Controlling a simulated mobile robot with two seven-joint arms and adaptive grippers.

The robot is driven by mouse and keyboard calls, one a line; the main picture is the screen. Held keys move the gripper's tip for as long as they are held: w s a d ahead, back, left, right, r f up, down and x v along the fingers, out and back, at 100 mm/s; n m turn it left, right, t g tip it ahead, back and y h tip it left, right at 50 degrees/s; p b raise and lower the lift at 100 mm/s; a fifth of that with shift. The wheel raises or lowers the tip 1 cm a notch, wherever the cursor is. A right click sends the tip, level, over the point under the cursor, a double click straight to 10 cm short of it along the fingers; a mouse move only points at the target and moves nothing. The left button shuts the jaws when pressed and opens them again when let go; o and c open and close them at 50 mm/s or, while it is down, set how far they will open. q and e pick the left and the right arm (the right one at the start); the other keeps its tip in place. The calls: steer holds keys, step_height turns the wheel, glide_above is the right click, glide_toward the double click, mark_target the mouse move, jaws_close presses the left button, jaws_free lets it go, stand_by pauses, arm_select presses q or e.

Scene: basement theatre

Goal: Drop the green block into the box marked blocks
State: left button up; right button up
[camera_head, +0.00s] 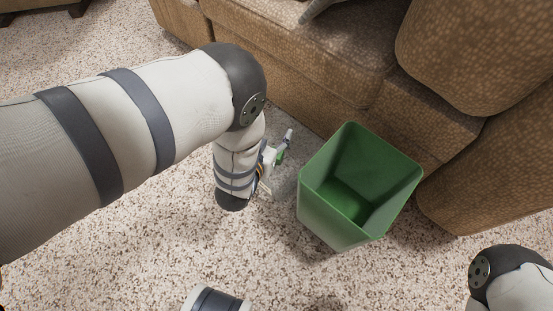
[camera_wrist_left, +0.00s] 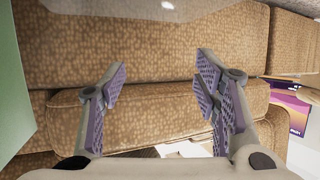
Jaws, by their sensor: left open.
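My left gripper (camera_head: 281,150) points toward the sofa, just left of a green open-topped bin (camera_head: 316,215). In the left wrist view the gripper (camera_wrist_left: 162,72) is open, with nothing between its purple-padded fingers. A small green patch shows beside the gripper in the head view; I cannot tell whether it is the green block. The bin looks empty inside, and no marking is visible on it. A green surface at the left edge of the left wrist view looks like its wall (camera_wrist_left: 18,80). No box marked blocks can be made out. My right gripper is out of view.
A brown patterned sofa (camera_head: 290,70) runs behind the bin, and its seat and arm stand close to it. Speckled carpet (camera_head: 130,245) is clear at the lower left. In the left wrist view, a purple and orange printed item (camera_wrist_left: 292,105) lies at the right.

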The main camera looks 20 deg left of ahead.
arm_select(q)
steer(key=v, duration=1.1)
steer(key=shift+s+r, duration=0.2)
steer(key=shift+s, duration=0.1)
